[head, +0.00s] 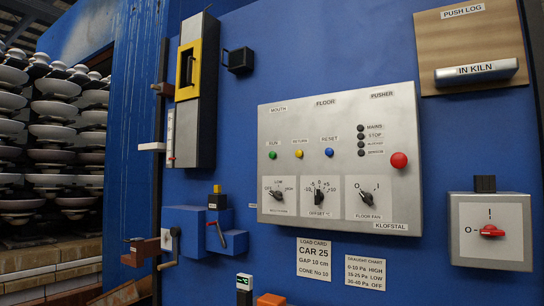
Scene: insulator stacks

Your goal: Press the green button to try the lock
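The green button (273,155) is on the left of a grey control panel (350,120) on the blue wall, under a small label that seems to read RUN. A yellow button (298,154) and a blue button (329,153) sit to its right, labelled RETURN and RESET. A large red button (399,160) is at the panel's right. The column of small indicator lamps (361,139) looks dark. I cannot tell which part is the lock. Neither gripper shows in the head view, and nothing covers the green button.
Three rotary knobs (319,197) fill the panel's lower half. A box with a red switch (491,231) is at right. A yellow-framed handle (187,65) and a blue block with a red lever (218,232) project at left. Stacked insulators (55,132) stand far left.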

